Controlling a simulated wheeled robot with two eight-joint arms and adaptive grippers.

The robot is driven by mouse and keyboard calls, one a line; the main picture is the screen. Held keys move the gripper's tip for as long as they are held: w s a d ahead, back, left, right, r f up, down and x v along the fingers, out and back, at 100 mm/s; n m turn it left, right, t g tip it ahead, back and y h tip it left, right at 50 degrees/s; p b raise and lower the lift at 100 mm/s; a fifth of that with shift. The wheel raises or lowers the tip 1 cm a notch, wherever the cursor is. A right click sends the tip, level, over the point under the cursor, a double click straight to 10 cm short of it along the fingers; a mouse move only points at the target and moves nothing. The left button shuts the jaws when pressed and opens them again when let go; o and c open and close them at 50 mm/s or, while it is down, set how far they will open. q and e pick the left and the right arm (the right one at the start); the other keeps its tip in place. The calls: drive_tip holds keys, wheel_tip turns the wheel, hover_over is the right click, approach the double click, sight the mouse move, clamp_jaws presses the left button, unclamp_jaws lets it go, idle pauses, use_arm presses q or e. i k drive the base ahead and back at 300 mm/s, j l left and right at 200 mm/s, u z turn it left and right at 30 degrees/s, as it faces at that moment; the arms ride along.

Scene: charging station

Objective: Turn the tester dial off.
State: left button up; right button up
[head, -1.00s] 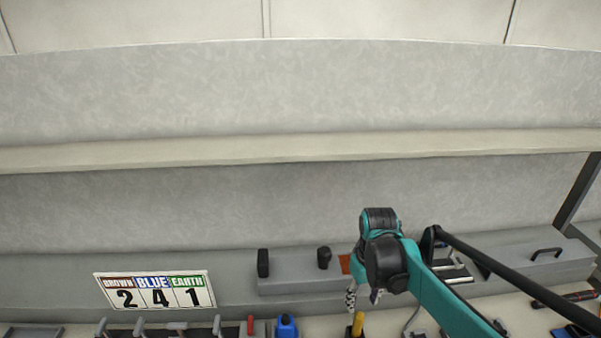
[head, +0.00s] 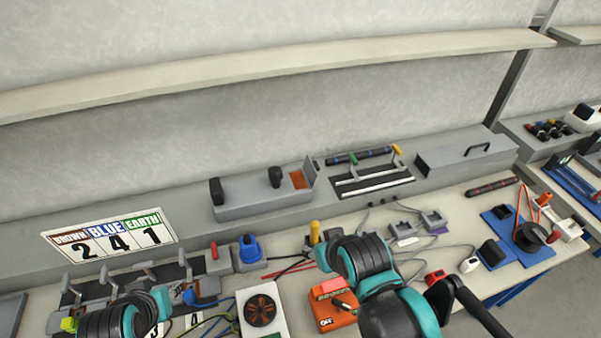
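An orange box (head: 328,316) stands on the bench at the lower middle, with a lettered label low on its front that seems to read OFF. It looks like the tester. A black dial or pointer (head: 344,304) sits on its face, slanted; its exact setting is too small to tell. My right arm's teal and black links pass just right of the box and cover part of its right side. My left arm's links show at the lower left. I see no fingertips of either gripper.
A fan unit (head: 262,312) stands left of the orange box. Behind are a blue knob (head: 250,249), a yellow-handled post (head: 315,232) and loose cables. Levers crowd the lower left. A 2-4-1 sign (head: 110,239) leans behind them. A blue mat (head: 518,235) lies right.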

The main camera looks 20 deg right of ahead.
sight(341, 306)
drive_tip(key=k+z, duration=0.15)
drive_tip(key=z, duration=0.9)
